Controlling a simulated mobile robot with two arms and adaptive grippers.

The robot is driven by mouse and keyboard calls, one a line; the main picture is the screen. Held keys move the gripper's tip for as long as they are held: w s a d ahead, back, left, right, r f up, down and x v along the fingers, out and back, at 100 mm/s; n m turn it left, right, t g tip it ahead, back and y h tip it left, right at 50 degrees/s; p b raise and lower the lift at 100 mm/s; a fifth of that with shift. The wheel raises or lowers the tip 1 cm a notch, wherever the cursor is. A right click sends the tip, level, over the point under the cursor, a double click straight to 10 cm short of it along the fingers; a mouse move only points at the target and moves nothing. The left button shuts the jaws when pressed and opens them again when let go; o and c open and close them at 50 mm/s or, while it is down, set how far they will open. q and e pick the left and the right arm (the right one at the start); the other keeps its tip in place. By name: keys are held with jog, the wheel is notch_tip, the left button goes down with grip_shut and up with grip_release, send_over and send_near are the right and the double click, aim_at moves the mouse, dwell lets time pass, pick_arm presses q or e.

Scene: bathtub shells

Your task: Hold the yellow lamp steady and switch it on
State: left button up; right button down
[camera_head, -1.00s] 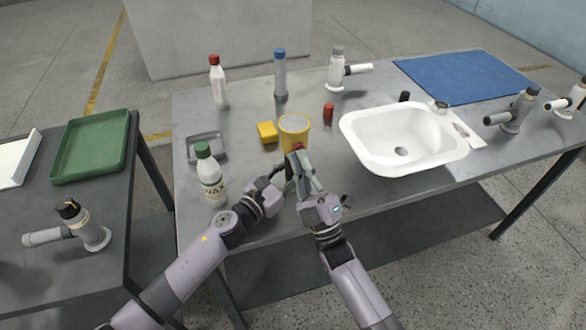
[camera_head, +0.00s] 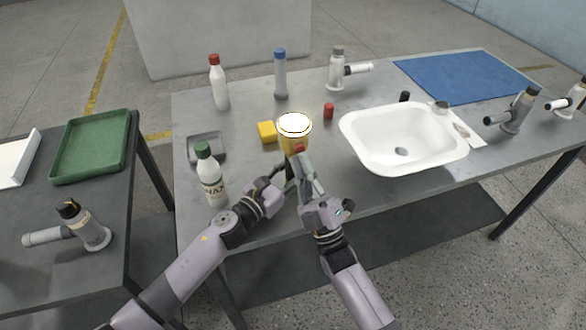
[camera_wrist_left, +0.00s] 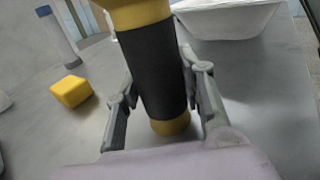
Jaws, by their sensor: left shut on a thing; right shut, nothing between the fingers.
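The yellow lamp (camera_head: 294,133) stands upright near the front edge of the metal table, and its round top glows white. In the left wrist view the lamp (camera_wrist_left: 152,70) shows a dark grip band between yellow ends. My left gripper (camera_wrist_left: 160,100) is shut around this band, one finger on each side. In the head view my left gripper (camera_head: 284,178) reaches the lamp from the lower left. My right gripper (camera_head: 300,156) is shut and empty, its fingertips at the lamp's front by a small red spot (camera_head: 298,147). I cannot tell whether they touch it.
A yellow block (camera_head: 267,132) and a grey tray (camera_head: 206,148) lie left of the lamp. A green-capped bottle (camera_head: 211,178) stands close to my left arm. A white basin (camera_head: 365,155) is on the right. A red cylinder (camera_head: 328,110) stands behind the lamp.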

pick_arm(q)
jog(key=o, duration=1.4)
jog(key=shift+c, duration=0.2)
pick_arm(e)
jog(key=s, duration=0.1)
jog(key=s+d, duration=0.1)
jog(key=s, duration=0.3)
jog(key=shift+s+d, duration=0.25)
jog(key=shift+d, duration=0.15)
pick_arm(q)
jog(key=shift+s+a, duration=0.1)
jog(key=v, duration=1.1)
jog(key=shift+s+a, duration=0.3)
jog(key=shift+f, duration=0.1)
pick_arm(e)
jog(key=shift+s, duration=0.1)
